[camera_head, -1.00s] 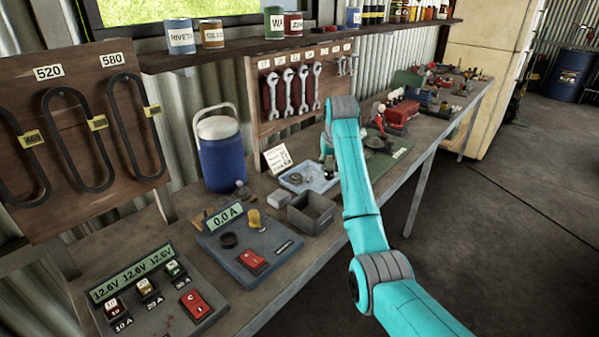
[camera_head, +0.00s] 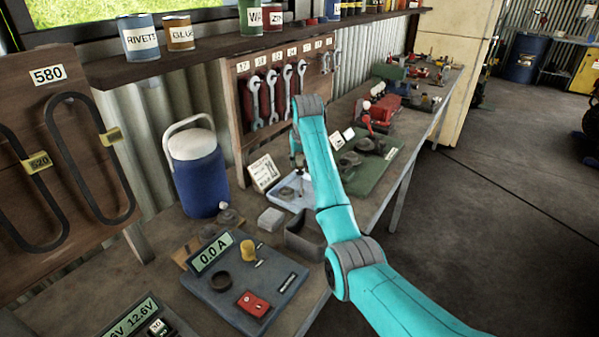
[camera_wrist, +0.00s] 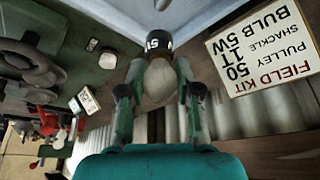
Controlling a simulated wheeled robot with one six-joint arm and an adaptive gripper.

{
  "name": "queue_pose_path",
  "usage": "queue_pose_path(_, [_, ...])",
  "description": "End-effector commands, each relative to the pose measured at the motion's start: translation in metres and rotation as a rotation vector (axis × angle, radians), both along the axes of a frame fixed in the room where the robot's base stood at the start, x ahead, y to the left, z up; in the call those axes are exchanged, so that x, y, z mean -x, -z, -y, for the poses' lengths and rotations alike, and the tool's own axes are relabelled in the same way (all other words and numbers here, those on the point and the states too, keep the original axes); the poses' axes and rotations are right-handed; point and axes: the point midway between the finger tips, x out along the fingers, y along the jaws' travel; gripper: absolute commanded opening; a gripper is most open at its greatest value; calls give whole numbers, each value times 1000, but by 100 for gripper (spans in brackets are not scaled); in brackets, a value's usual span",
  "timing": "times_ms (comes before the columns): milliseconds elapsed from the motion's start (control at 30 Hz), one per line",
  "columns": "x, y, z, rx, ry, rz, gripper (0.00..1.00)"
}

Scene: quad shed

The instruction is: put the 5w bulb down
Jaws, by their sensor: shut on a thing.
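The 5W bulb (camera_wrist: 158,78) has a pale glass globe and a dark base with a white label, partly readable as 5W. My gripper (camera_wrist: 157,88) is shut on its globe, one finger on each side, with the base pointing away from the wrist. In the head view my gripper (camera_head: 298,164) hangs over the pale blue tray (camera_head: 276,201), partly hidden by my arm. The tray (camera_wrist: 205,14) shows beyond the bulb in the wrist view. I cannot tell whether the bulb touches it. A card (camera_wrist: 262,48) beside the tray reads FIELD KIT, PULLEY 50, SHACKLE 1T, BULB 5W.
A grey open box (camera_head: 303,240) and a small pale block (camera_head: 270,219) stand in front of the tray. A blue cooler (camera_head: 200,175) is to the left. An ammeter panel (camera_head: 245,285) is nearer.

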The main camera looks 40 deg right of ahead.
Motion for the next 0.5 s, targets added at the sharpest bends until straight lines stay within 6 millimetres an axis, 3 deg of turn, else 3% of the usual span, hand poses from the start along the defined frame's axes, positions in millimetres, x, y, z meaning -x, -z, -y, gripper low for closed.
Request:
queue_pose_path(333, [0, 38, 0, 0, 0, -1, 0])
queue_pose_path(500, [0, 41, 0, 1, 0, 2, 0])
